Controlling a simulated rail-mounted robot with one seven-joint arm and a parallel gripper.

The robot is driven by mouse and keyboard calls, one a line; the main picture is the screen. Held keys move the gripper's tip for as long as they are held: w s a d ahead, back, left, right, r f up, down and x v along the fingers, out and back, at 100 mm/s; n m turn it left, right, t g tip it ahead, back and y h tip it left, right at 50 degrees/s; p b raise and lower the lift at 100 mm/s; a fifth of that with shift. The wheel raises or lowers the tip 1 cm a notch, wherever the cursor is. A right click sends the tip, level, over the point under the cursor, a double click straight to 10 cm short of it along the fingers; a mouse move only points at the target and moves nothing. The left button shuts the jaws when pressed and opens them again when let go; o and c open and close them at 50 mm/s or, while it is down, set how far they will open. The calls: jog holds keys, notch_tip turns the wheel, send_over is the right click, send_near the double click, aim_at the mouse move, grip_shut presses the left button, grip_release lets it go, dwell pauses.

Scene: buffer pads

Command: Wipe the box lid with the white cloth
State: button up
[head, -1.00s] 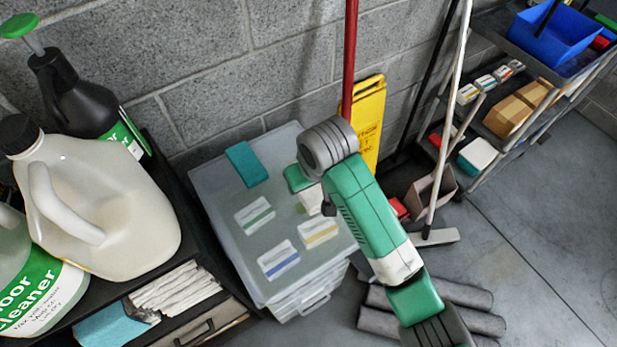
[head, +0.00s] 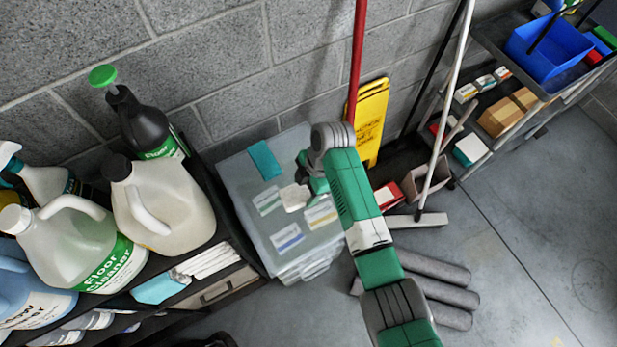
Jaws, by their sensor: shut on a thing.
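The box lid (head: 290,155) is the grey, translucent top of a plastic storage box standing on the floor by the wall. A teal cloth (head: 264,160) lies flat near its far left edge. My gripper (head: 304,190) is over the middle of the lid, shut on the white cloth (head: 293,198). The cloth is low at the lid, beside the green-striped card; contact is hard to tell. My arm partly hides the lid's right side.
A dark shelf with jugs (head: 160,205) and a black spray bottle (head: 150,125) stands close on the left. Grey rolls (head: 430,290) lie on the floor.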

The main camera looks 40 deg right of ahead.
jog(key=shift+f+b, duration=3.4)
jog(key=shift+f, duration=0.4)
jog(key=shift+d+f, duration=0.25)
jog(key=shift+f, duration=0.05)
jog(key=shift+c, duration=0.3)
jog(key=shift+s+d+b, duration=0.1)
jog(key=shift+d+b, duration=0.2)
jog(key=shift+b, duration=0.1)
jog(key=shift+s+d+f+b, duration=0.15)
jog(key=shift+d+b, duration=0.3)
jog(key=shift+d, duration=0.3)
jog(key=shift+s+d+r+b, duration=0.1)
jog(key=shift+d+b, duration=0.3)
jog(key=shift+d, duration=0.35)
jog(key=shift+w+a+r+p, duration=0.1)
jog(key=shift+a+p, duration=0.35)
jog(key=shift+a, duration=0.15)
jog(key=shift+w+a+r+p, duration=0.1)
jog(key=shift+a+p, duration=0.3)
jog(key=shift+a, duration=0.2)
jog(key=shift+w+a+p, duration=0.15)
jog(key=shift+a+p, duration=0.25)
jog(key=shift+a, duration=0.25)
jog(key=shift+a+r+p, duration=0.2)
jog(key=shift+a+p, duration=0.05)
jog(key=shift+p, duration=0.05)
notch_tip(320, 180, up, 8)
jog(key=p, duration=0.6)
jog(key=shift+f, duration=0.2)
